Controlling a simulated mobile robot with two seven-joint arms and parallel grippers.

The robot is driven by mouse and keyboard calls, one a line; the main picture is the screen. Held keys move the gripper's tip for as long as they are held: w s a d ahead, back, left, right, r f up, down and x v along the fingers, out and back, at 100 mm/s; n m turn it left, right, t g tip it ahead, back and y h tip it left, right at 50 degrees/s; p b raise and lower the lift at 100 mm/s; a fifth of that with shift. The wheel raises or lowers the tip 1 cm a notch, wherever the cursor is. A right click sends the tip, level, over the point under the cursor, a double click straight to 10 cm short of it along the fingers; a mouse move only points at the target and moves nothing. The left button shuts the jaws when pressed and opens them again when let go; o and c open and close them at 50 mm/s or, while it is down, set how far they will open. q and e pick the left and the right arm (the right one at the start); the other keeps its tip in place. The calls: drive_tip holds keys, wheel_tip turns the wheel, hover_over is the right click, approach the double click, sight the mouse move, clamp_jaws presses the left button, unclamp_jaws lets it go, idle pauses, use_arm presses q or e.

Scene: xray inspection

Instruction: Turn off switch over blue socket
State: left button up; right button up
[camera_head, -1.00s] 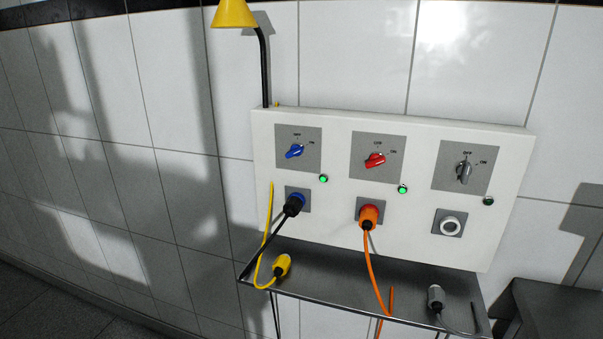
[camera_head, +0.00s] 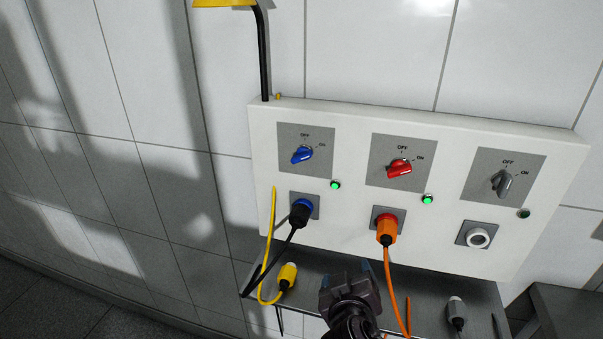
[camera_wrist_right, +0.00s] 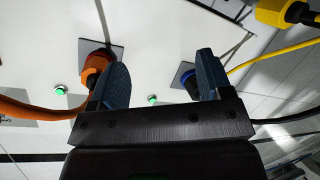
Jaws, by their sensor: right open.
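The blue switch (camera_head: 302,155) sits on a grey plate at the left of the white panel, its knob turned toward ON. Below it is the blue socket (camera_head: 307,203) with a black plug (camera_head: 299,214) in it. A green lamp (camera_head: 335,185) beside them is lit. My right gripper (camera_head: 348,273) is open and empty, below the panel between the blue and orange plugs, in front of the shelf. In the right wrist view its two blue-grey fingers (camera_wrist_right: 163,78) are apart, with the orange plug (camera_wrist_right: 97,68) by the left finger and the blue socket (camera_wrist_right: 183,75) behind the right finger. My left gripper is not in view.
The red switch (camera_head: 399,169) is turned toward ON above the orange plug and its cable (camera_head: 397,290). A grey switch (camera_head: 503,183) sits over an empty white socket (camera_head: 477,238). A yellow connector (camera_head: 288,276) and a grey connector (camera_head: 456,312) rest on the shelf (camera_head: 318,263).

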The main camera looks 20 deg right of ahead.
drive_tip(key=w+a+r+t+h, duration=0.1)
drive_tip(key=w+a+r+t, duration=0.25)
drive_tip(key=r, duration=0.45)
drive_tip(key=n+t, duration=0.1)
drive_tip(key=t, duration=0.3)
approach(301, 161)
drive_tip(key=shift+h, duration=0.4)
drive_tip(key=p+x, duration=0.3)
drive_tip(key=x, duration=0.5)
drive_tip(key=shift+w+a, duration=0.1)
drive_tip(key=shift+a, duration=0.05)
drive_tip(key=shift+w+d+r, duration=0.1)
drive_tip(key=shift+w+d, duration=0.15)
drive_tip(key=shift+w, duration=0.25)
drive_tip(key=shift+c, duration=0.3)
